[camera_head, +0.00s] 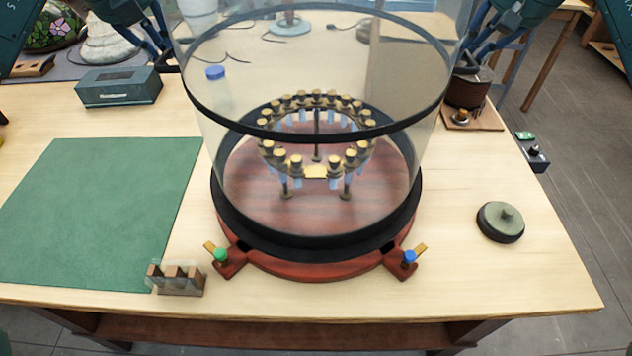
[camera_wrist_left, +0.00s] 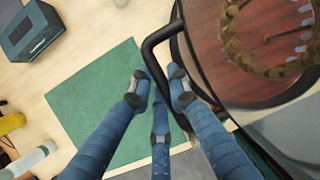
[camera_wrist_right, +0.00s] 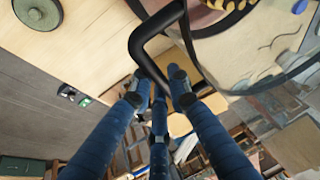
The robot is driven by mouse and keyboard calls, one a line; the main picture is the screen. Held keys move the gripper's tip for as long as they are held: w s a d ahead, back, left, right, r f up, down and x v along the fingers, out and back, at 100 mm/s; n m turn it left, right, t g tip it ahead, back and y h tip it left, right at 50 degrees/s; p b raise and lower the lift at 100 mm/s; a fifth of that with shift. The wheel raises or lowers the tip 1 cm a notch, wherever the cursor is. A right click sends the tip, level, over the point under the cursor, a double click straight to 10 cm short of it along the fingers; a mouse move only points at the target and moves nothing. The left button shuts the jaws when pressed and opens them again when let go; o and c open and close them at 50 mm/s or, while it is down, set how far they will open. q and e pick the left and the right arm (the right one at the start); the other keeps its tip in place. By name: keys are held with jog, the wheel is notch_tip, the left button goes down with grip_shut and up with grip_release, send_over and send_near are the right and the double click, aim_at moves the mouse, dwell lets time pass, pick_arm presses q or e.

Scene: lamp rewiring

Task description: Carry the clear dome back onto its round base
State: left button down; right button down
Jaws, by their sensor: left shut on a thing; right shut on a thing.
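The clear dome (camera_head: 316,136) is a wide see-through cylinder with black bands and a black handle on each side. It stands upright over the round red-brown base (camera_head: 318,270), around a ring of brass-capped tubes (camera_head: 316,172). Its lower edge is at the base's black rim; I cannot tell whether it touches. My left gripper (camera_head: 170,62) is shut on the left handle (camera_wrist_left: 152,45), which also shows between the fingers in the left wrist view. My right gripper (camera_head: 462,62) is shut on the right handle (camera_wrist_right: 145,42).
Clamps with a green knob (camera_head: 221,254) and a blue knob (camera_head: 409,257) flank the base's front. A small rack (camera_head: 178,280), green mat (camera_head: 95,215) and blue-grey box (camera_head: 118,87) are left. A round knobbed lid (camera_head: 501,222) lies right.

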pick_arm(q)
jog(key=shift+r, duration=0.25)
pick_arm(e)
jog(key=shift+a+r, duration=0.2)
jog(key=shift+r, duration=0.1)
pick_arm(q)
jog(key=shift+f, duration=0.15)
pick_arm(e)
jog(key=shift+d+f, duration=0.1)
jog(key=shift+f, duration=0.1)
